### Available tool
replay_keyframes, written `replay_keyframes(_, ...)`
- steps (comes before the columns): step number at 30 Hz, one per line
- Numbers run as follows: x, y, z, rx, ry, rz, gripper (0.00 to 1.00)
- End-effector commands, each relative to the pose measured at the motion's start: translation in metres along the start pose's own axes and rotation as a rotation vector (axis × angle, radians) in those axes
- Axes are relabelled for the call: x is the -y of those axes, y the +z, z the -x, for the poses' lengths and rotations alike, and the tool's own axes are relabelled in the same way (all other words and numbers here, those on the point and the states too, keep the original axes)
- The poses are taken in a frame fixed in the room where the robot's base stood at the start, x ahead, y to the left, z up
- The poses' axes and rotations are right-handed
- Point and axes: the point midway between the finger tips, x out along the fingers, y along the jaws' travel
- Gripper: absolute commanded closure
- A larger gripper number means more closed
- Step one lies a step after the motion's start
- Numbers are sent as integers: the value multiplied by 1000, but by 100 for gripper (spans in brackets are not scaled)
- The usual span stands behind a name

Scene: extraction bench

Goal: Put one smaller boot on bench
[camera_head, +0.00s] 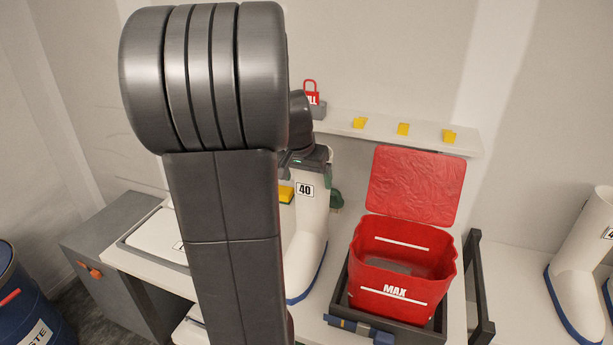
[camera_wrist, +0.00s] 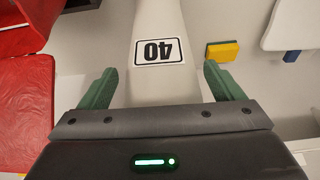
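A white boot (camera_head: 308,235) with a blue sole and a "40" label stands upright on the white bench top (camera_head: 312,322), left of the red bin. Its shaft and label fill the middle of the wrist view (camera_wrist: 157,22), where the label is upside down. My gripper (camera_head: 311,178) is at the upper shaft. In the wrist view my gripper (camera_wrist: 159,75) has one green finger on each side of the shaft, with a gap showing beside each fingertip. It looks open. My arm hides part of the boot's left side. Another white boot (camera_head: 580,265) stands at the right edge, its label cut off.
A red open bin (camera_head: 400,298) marked "MAX" sits in a dark tray right of the boot, its lid (camera_head: 415,186) raised. A shelf (camera_head: 380,133) with yellow clips and a red padlock (camera_head: 311,95) is behind. A blue drum (camera_head: 30,310) stands at lower left.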

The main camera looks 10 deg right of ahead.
Motion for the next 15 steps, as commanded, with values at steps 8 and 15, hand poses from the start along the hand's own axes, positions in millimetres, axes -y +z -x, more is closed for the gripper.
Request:
replay_keyframes(8, 0, 0, 0, 1, 0, 0, 0)
replay_keyframes(15, 1, -2, 19, -5, -3, 0, 0)
